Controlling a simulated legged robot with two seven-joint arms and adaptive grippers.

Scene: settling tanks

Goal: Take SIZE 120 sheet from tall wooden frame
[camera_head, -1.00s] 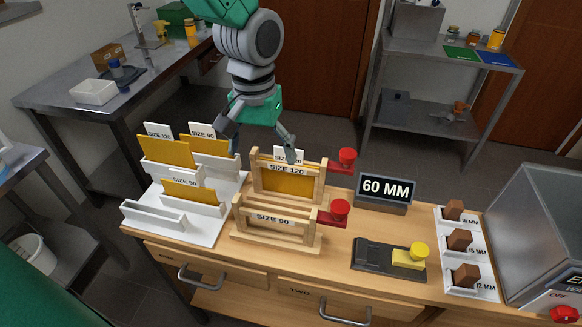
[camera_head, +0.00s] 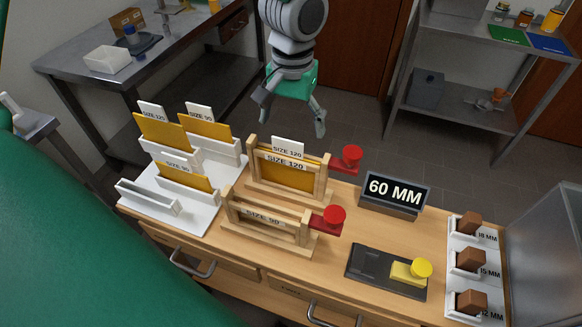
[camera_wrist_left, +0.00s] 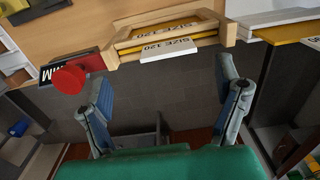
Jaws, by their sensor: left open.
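The tall wooden frame (camera_head: 324,182) stands at the back of the wooden bench. It holds the yellow SIZE 120 sheet (camera_head: 284,177), whose white tab (camera_head: 288,147) rises above the top bar. The sheet's lower part is partly behind the frame. My left gripper (camera_head: 292,112) is open and empty, behind and above the frame, apart from it. In the left wrist view the open fingers (camera_wrist_left: 165,85) point toward the frame (camera_wrist_left: 228,33), with the white tab (camera_wrist_left: 168,52) lying between them and a little ahead. My right gripper is not in view.
A red knob (camera_head: 352,154) juts from the frame's right side. A lower SIZE 90 frame (camera_head: 264,240) stands in front. A white rack (camera_head: 198,216) with yellow sheets is left. The 60 MM sign (camera_head: 395,192) and a black block with yellow knob (camera_head: 388,272) are right.

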